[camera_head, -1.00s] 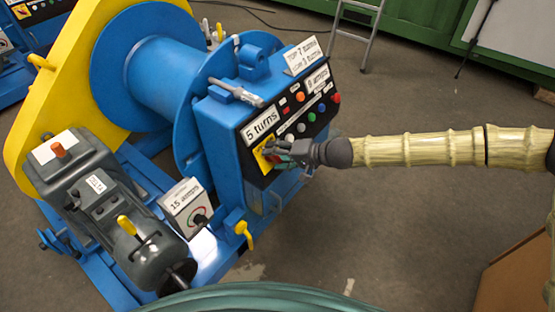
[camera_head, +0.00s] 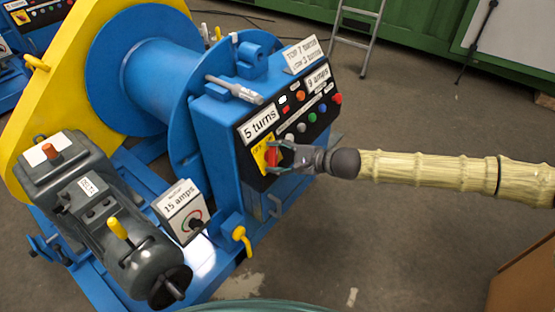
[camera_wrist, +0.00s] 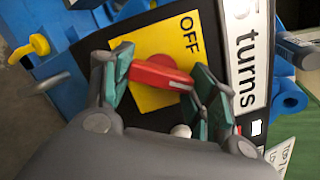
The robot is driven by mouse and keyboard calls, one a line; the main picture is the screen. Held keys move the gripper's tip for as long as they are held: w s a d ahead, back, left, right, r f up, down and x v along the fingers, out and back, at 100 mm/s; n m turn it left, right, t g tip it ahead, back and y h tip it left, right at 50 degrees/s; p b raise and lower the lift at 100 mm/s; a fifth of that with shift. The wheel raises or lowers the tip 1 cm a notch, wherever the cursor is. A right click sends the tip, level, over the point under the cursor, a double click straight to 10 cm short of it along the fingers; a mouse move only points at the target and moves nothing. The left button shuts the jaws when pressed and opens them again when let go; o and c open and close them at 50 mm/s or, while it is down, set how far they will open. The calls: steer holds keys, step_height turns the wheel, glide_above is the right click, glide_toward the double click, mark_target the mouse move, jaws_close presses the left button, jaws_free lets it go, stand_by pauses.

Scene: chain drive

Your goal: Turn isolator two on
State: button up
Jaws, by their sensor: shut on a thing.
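A red rotary switch handle (camera_wrist: 160,75) sits on a yellow plate (camera_wrist: 160,38) lettered OFF, in the wrist view. In the head view the red handle (camera_head: 271,156) and yellow plate (camera_head: 259,157) are at the lower left of the black control panel, below the "5 turns" label. My gripper (camera_wrist: 158,78) is shut on the red handle, with a green-padded finger on either side of it. In the head view my gripper (camera_head: 279,157) reaches the plate from the right. No number for this isolator is readable, and part of the plate is hidden by my fingers.
A "15 amps" meter box (camera_head: 182,208) and yellow lever (camera_head: 243,238) stand lower left. Open floor (camera_head: 400,230) lies to the right.

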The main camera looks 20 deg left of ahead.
steer(key=shift+f+m+t+b, duration=0.1)
steer(key=shift+m+t+b, duration=0.25)
steer(key=shift+m, duration=0.85)
steer(key=o, duration=1)
steer(key=v, duration=1.2)
